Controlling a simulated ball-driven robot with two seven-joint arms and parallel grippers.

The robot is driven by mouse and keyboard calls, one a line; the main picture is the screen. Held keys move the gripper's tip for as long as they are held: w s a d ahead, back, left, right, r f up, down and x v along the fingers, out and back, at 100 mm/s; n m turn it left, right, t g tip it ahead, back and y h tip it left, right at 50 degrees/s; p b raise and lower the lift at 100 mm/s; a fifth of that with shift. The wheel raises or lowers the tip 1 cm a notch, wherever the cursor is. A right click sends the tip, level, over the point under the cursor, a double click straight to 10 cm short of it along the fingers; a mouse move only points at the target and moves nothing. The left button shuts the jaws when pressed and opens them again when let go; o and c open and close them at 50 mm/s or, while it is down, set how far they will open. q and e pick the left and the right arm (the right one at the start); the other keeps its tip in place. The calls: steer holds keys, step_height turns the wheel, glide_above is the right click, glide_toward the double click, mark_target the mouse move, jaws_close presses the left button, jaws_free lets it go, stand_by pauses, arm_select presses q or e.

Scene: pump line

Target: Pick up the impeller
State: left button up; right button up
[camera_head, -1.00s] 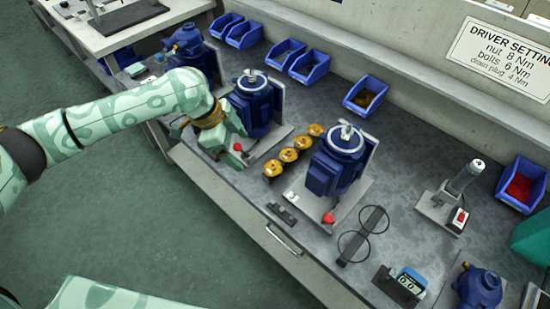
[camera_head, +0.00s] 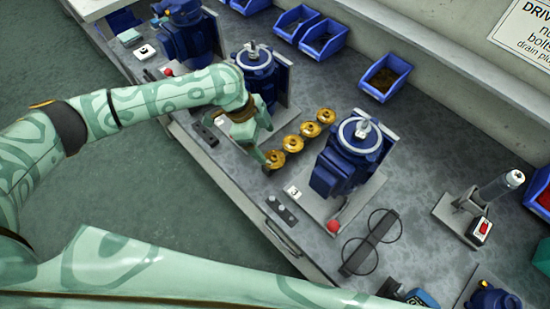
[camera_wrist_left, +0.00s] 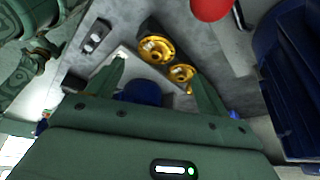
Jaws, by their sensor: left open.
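Several gold impellers lie in a slanting row on the grey bench; the nearest impeller (camera_head: 275,159) is at the row's front end and the farthest impeller (camera_head: 326,116) at its back end. My left gripper (camera_head: 263,156) is just left of the nearest impeller, pointing down. In the left wrist view, the left gripper (camera_wrist_left: 158,70) is open with nothing held between its fingers. Two impellers show there beyond the fingertips: a larger-looking impeller (camera_wrist_left: 157,49) and a partly covered impeller (camera_wrist_left: 182,73). Whether a finger touches an impeller cannot be told. My right gripper is not in view.
A blue pump (camera_head: 348,158) stands right of the row and another blue pump (camera_head: 258,74) behind my left wrist. Blue bins (camera_head: 385,77) line the back wall. A red knob (camera_head: 334,226) and a dark two-ring holder (camera_head: 371,242) lie toward the front right.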

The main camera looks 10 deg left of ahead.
mark_target(274, 157)
arm_select(q)
steer(key=shift+d+f, duration=0.1)
steer(key=shift+f, duration=0.15)
steer(key=shift+s+d+f, duration=0.1)
steer(key=shift+s+f, duration=0.05)
steer(key=shift+f, duration=0.1)
steer(key=b+x, duration=0.2)
steer(key=x, duration=0.2)
steer(key=shift+s+d+f, duration=0.1)
steer(key=shift+s+f, duration=0.05)
steer(key=shift+f, duration=0.15)
steer(key=shift+r, duration=0.15)
steer(key=c, duration=1.1)
